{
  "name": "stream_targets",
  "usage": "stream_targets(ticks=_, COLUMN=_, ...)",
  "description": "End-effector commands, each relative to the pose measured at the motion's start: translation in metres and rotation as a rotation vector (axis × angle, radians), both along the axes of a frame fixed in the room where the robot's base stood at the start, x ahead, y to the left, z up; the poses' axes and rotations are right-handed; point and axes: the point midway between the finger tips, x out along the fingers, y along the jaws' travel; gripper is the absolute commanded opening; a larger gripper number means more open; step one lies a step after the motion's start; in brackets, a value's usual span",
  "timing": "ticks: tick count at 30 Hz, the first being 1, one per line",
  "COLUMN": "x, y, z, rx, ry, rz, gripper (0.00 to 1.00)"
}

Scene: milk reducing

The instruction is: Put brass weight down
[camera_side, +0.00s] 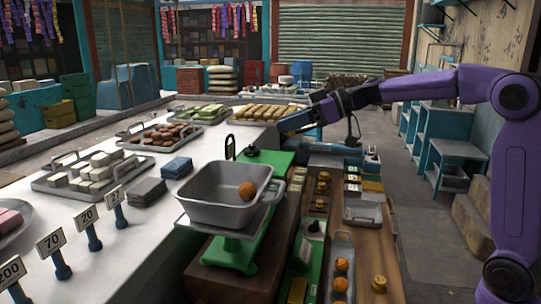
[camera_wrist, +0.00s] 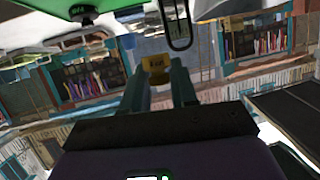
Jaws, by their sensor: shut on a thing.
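My gripper (camera_side: 287,127) is behind the green scale (camera_side: 238,248), above the far end of the counter. In the wrist view my gripper (camera_wrist: 157,80) has its two teal fingers shut on a small brass weight (camera_wrist: 155,64). In the side view I cannot make out the held weight. The scale carries a grey pan (camera_side: 222,206) with an orange ball (camera_side: 247,191) in it. A black knob-like piece (camera_side: 252,151) sits on the scale's far green end, left of and below my gripper.
A wooden tray stand (camera_side: 362,240) right of the scale holds several brass weights (camera_side: 379,284) and orange balls (camera_side: 341,265). Trays of coloured blocks (camera_side: 94,172) and numbered signs (camera_side: 50,243) cover the white counter on the left. The floor aisle lies right.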

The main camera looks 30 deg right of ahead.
Motion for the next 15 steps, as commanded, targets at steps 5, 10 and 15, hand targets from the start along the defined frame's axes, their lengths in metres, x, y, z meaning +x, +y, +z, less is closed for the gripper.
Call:
stream_targets(ticks=5, x=0.028, y=0.007, z=-0.028, rx=-0.001, ry=0.004, rz=0.0, gripper=0.0)
stream_targets(ticks=10, x=0.045, y=0.011, z=-0.049, rx=0.0, ry=0.002, rz=0.001, gripper=0.0)
stream_targets(ticks=15, x=0.052, y=0.013, z=-0.056, rx=-0.001, ry=-0.001, rz=0.0, gripper=0.0)
